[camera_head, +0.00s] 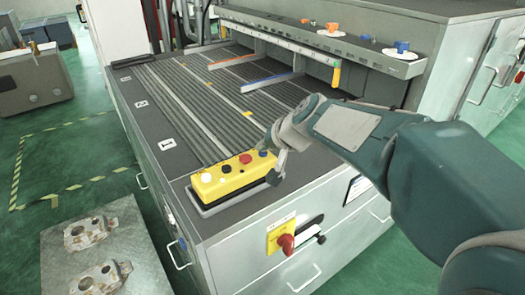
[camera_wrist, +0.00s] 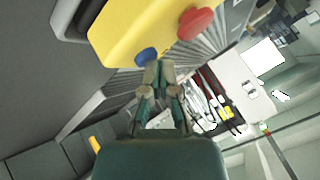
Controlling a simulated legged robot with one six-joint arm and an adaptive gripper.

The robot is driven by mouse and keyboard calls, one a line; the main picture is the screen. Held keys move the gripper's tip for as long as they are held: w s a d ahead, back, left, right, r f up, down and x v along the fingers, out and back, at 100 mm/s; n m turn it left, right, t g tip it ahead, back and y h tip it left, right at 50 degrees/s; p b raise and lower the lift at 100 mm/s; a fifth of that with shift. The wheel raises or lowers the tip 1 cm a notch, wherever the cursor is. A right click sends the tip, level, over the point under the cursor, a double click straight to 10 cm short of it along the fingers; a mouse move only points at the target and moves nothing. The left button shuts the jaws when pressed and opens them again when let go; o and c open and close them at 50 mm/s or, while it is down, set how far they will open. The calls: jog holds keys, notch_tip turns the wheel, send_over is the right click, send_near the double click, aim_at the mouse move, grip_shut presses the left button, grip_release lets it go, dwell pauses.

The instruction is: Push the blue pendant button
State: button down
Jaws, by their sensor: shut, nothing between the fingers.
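The yellow pendant (camera_head: 232,178) lies in a grey holder at the front corner of the machine bed, with a row of buttons on top. Its blue button (camera_head: 263,152) is at the right end, beside the red button (camera_head: 245,159). In the wrist view the blue button (camera_wrist: 146,56) sits at the edge of the yellow housing, with the red button (camera_wrist: 196,22) up and to the right. My gripper (camera_wrist: 159,67) is shut and empty, its fingertips right beside the blue button. I cannot tell whether they touch it. In the head view my wrist is just right of the pendant.
The ribbed machine bed (camera_head: 205,95) stretches behind the pendant. A yellow plate with a red rotary switch (camera_head: 286,243) is on the cabinet front below. Metal castings (camera_head: 88,232) lie on a grey plate at lower left. Space above the pendant is free.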

aim_at(264, 154)
dwell(0.5)
jog(key=shift+r, duration=0.8)
jog(key=shift+r, duration=2.55)
jog(key=s+d+f+h, duration=0.3)
jog(key=s+d+f, duration=0.2)
jog(key=s, duration=0.7)
jog(key=s+d+f+n+g+h, duration=0.1)
jog(key=s+d+f+h, duration=0.2)
jog(key=s+d, duration=0.6)
jog(key=s+f, duration=0.2)
jog(key=s, duration=0.2)
jog(key=shift+d+f, duration=0.15)
